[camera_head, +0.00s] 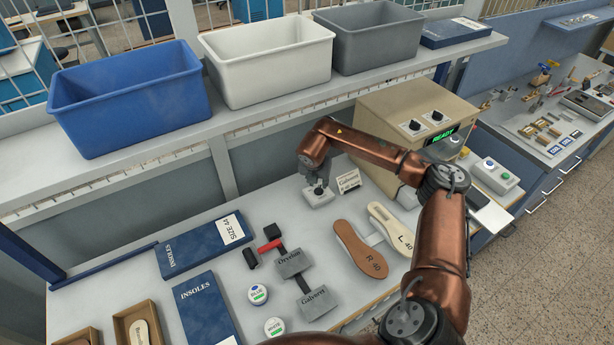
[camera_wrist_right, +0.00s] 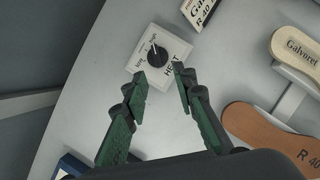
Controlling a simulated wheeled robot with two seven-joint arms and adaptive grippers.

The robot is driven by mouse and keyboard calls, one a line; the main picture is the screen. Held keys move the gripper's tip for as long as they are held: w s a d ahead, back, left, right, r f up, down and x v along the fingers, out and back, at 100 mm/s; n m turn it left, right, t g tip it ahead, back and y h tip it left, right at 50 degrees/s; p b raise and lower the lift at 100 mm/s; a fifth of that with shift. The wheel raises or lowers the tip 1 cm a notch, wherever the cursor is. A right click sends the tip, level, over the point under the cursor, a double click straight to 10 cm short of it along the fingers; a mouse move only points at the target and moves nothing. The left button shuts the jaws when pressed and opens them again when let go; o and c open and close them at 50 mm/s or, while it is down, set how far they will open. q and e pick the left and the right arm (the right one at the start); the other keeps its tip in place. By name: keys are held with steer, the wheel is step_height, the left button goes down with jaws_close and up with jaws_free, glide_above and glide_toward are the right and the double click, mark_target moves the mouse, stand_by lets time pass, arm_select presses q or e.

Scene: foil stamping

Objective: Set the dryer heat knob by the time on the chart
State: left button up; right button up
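The same box (camera_head: 318,199) sits on the grey bench in the head view, mostly under my right gripper. My right gripper (camera_wrist_right: 163,90) is open and empty, its green-padded fingers short of the knob in the wrist picture. A small printed card (camera_head: 348,181) stands beside the box; I cannot tell whether it is the chart. My left gripper is not in view.
A beige machine (camera_head: 376,110) with a green READY display stands right of the box. A brown insole (camera_head: 358,247) and a cream insole (camera_head: 385,221) lie in front of it. Blue INSOLES boxes (camera_head: 204,312) and stamp tools lie to the left. Bins fill the shelf above.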

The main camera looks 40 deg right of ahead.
mark_target(319, 189)
steer(key=x, duration=0.3)
steer(key=shift+w, duration=0.3)
steer(key=x, duration=0.3)
steer(key=shift+w+d+f, duration=0.15)
steer(key=shift+d+f, duration=0.05)
steer(key=shift+f, duration=0.05)
steer(key=shift+d+f, duration=0.15)
steer(key=shift+f, duration=0.3)
steer(key=c, duration=0.3)
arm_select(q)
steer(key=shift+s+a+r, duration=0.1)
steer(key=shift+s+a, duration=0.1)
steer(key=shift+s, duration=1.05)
arm_select(e)
jaws_close()
